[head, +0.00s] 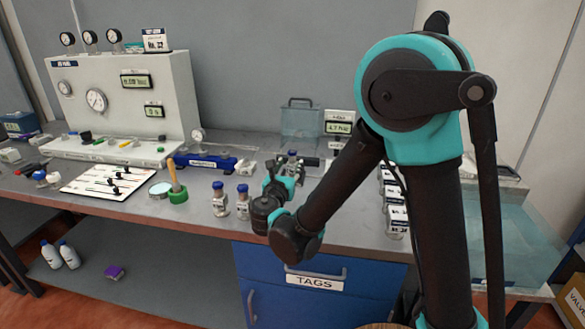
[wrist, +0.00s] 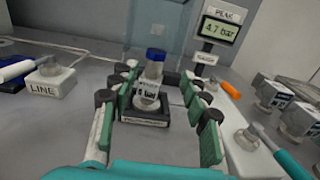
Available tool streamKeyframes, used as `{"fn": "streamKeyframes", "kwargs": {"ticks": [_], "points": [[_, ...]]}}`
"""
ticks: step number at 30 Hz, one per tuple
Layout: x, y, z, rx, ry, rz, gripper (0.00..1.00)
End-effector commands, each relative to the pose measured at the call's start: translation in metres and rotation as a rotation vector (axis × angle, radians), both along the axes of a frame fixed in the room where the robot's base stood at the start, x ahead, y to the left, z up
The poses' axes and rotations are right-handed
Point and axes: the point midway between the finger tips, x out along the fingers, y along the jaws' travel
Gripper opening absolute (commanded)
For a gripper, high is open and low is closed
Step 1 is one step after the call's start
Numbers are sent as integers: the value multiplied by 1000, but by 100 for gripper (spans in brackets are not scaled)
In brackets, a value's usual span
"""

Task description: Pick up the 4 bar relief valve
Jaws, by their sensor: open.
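The 4 bar relief valve (wrist: 151,75) is a small clear and metal body with a blue cap and a white "4 bar" label. It stands upright in a dark labelled stand (wrist: 144,112) in the wrist view. My gripper (wrist: 159,84) is open, with its green-padded fingers on either side of the valve. I cannot tell whether they touch it. In the head view my gripper (head: 288,168) is over the bench, and the valve there is largely hidden by my arm.
Two other blue-capped valves (head: 219,198) (head: 242,200) stand on the bench left of my gripper. A "PEAK" display (wrist: 220,31) reading 4.7 bar and a clear box (wrist: 160,28) stand behind. A white "LINE" block (wrist: 48,82) is at left, labelled blocks (wrist: 272,92) at right.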

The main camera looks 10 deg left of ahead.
Motion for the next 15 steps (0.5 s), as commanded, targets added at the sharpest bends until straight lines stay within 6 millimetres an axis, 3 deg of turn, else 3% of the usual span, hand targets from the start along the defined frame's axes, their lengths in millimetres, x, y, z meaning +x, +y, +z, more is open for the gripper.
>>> {"fn": "streamKeyframes", "kwargs": {"ticks": [3,11,15], "points": [[16,0,0,0,0,-2,46],[28,2,0,0,0,0,46],[45,6,1,0,0,-1,46]]}}
